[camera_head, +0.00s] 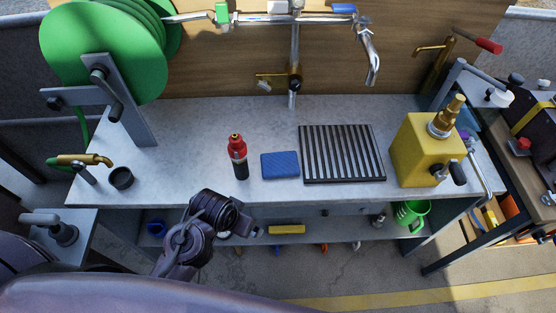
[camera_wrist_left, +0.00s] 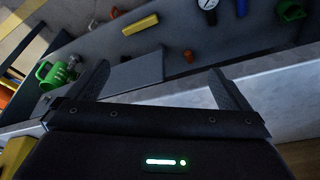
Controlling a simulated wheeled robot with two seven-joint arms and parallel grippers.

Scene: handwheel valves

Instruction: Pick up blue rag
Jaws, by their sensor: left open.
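The blue rag (camera_head: 280,165) lies flat on the grey workbench top (camera_head: 215,130), between the red and black bottle and the slotted black grate. My left arm's wrist is in front of the bench in the head view, below and left of the rag; its fingers cannot be made out there. In the left wrist view my left gripper (camera_wrist_left: 160,68) is open, its two fingers wide apart with nothing held between them. The rag does not show in that view. My right gripper is in neither view.
The red and black bottle (camera_head: 238,158) stands just left of the rag. The grate (camera_head: 341,154) lies close on its right, and a yellow box with a brass fitting (camera_head: 420,152) stands farther right. A lower shelf holds a green watering can (camera_head: 411,215).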

